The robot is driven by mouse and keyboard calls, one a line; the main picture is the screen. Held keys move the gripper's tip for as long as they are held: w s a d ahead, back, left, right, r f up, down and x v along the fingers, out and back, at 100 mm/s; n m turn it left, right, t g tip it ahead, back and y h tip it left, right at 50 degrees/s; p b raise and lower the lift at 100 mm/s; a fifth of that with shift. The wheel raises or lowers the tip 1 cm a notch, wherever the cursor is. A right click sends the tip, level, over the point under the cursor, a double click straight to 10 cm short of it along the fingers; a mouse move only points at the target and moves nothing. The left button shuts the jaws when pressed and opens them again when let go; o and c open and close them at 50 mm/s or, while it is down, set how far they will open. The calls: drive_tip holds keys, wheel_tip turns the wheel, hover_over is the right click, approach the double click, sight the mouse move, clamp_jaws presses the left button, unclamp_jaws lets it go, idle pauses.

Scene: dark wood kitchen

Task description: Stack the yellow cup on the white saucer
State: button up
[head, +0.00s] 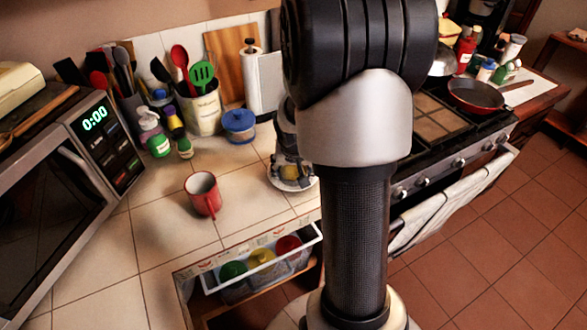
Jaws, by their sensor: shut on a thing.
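The white saucer (300,187) lies on the tiled counter, partly hidden by my gripper and arm. My gripper (289,169) is directly over it, pointing down, and is shut on the yellow cup (291,174). Only a small yellow patch of the cup shows between the fingers. The cup is low at the saucer; I cannot tell whether it touches it.
A red mug (203,194) stands left of the saucer. A blue-lidded jar (239,126) and a utensil crock (201,109) are behind. An open drawer (262,262) with coloured lids juts out in front. The microwave (75,160) fills the left; the stove (450,140) is right.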

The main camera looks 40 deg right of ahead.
drive_tip(key=shift+f+b, duration=0.45)
drive_tip(key=shift+s+f, duration=0.1)
drive_tip(key=shift+f, duration=0.05)
drive_tip(key=o, duration=1.2)
drive_tip(key=shift+a, duration=0.1)
drive_tip(key=shift+r+p, duration=0.6)
drive_tip(key=shift+r, duration=0.05)
drive_tip(key=p+v, duration=0.5)
drive_tip(key=v, duration=0.7)
drive_tip(key=s+a+r+n+y, duration=0.1)
drive_tip(key=s+a+r+n, duration=0.1)
drive_tip(key=a+r, duration=0.4)
drive_tip(key=s+a+r+n, duration=0.2)
drive_tip(key=s+a+r, duration=0.1)
drive_tip(key=a, duration=0.5)
drive_tip(key=s+a+n, duration=0.1)
drive_tip(key=s+a, duration=0.1)
drive_tip(key=s, duration=0.1)
drive_tip(key=s+a+r+n+y, duration=0.1)
drive_tip(key=s+a, duration=0.2)
drive_tip(key=s+a+r+n+t, duration=0.1)
drive_tip(key=s+a+n, duration=0.1)
drive_tip(key=s+a, duration=0.1)
drive_tip(key=shift+s+a+r+y, duration=0.25)
drive_tip(key=shift+s+y, duration=0.1)
drive_tip(key=shift+y, duration=0.05)
